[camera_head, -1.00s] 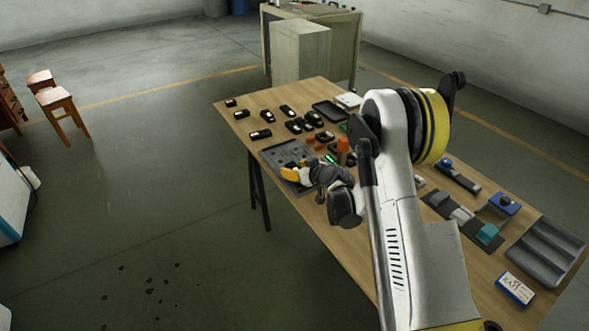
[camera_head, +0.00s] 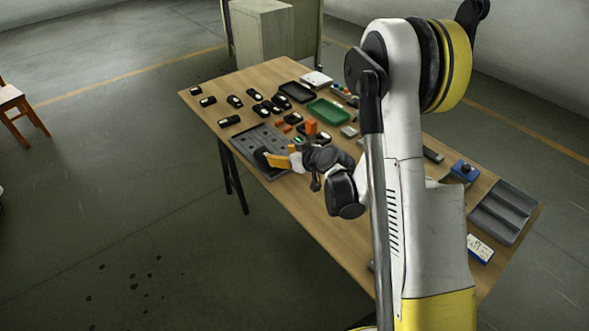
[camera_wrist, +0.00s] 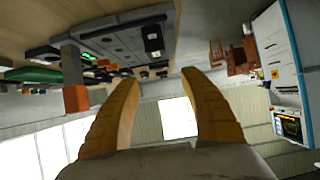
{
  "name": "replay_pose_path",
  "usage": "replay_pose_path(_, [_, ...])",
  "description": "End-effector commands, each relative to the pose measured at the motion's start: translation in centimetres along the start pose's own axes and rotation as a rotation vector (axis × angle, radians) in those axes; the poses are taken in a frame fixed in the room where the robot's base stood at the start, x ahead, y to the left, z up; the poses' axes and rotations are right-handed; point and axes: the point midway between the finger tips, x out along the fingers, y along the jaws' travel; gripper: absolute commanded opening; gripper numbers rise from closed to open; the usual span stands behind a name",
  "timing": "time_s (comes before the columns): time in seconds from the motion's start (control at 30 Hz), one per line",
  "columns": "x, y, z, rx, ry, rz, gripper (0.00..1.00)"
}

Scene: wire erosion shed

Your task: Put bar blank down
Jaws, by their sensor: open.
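My gripper (camera_head: 274,159) has yellow fingers and is just over the near part of a grey slotted plate (camera_head: 246,144) on the wooden table. In the wrist view my gripper (camera_wrist: 160,76) has its two fingers spread apart with nothing between them. The grey plate (camera_wrist: 110,40) is beyond the fingertips in that view. A dark piece with a light mark (camera_wrist: 152,38) sits on the plate, apart from the fingers. I cannot tell for sure which piece is the bar blank.
Several black pieces lie at the table's far left. An upright orange-topped post (camera_head: 311,127) stands close to my gripper. A green tray (camera_head: 328,111), a black tray (camera_head: 297,92) and a grey compartment tray (camera_head: 506,211) are on the table (camera_head: 330,228). The near left tabletop is clear.

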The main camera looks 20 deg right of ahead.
Motion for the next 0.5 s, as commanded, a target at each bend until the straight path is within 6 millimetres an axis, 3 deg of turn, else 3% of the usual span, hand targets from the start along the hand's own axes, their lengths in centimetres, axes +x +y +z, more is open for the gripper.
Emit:
replay_pose_path(0.3, [-8.3,-4.4,-5.7,0.058,-0.14,0.008,0.52])
replay_pose_path(0.5, [-15.0,-7.5,-6.9,0.098,-0.233,0.042,0.52])
